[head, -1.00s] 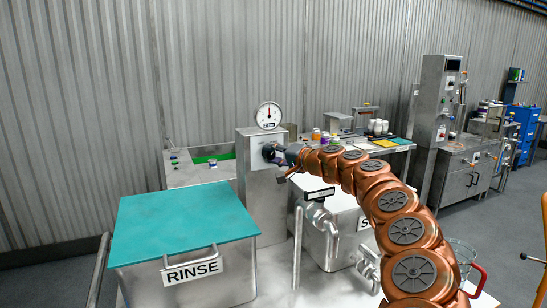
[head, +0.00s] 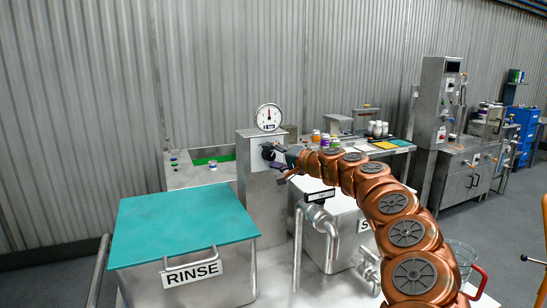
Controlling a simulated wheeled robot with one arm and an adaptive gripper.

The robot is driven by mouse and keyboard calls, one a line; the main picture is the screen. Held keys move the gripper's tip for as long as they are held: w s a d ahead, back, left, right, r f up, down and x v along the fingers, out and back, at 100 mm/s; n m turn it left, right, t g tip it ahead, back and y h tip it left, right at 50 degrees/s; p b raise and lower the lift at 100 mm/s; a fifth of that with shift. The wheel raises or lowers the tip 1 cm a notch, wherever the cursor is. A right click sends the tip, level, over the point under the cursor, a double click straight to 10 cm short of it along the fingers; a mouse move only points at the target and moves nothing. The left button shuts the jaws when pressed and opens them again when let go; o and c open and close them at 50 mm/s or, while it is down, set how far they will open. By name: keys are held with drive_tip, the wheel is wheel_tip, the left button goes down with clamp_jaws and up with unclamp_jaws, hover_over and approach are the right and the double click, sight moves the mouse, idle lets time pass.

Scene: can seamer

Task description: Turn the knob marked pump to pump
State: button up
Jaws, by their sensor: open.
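A grey metal pedestal (head: 262,205) stands behind the teal-lidded box, with a round dial gauge (head: 268,117) on top. A dark knob (head: 268,152) shows on the upper part of the pedestal's front. Its marking and pointer are too small to read. My gripper (head: 276,160) is open at the end of my copper arm, close by the knob on its right side. One finger shows below and right of the knob. I cannot tell whether the fingers touch the knob, and the gripper partly hides that area.
The RINSE box (head: 183,248) with a teal lid stands at front left. Bent metal pipes (head: 322,222) and a second steel box (head: 345,238) lie below my arm. A table with jars (head: 379,129) stands behind.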

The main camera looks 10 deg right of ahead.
drive_tip(key=v, duration=1.2)
idle(0.3)
idle(0.3)
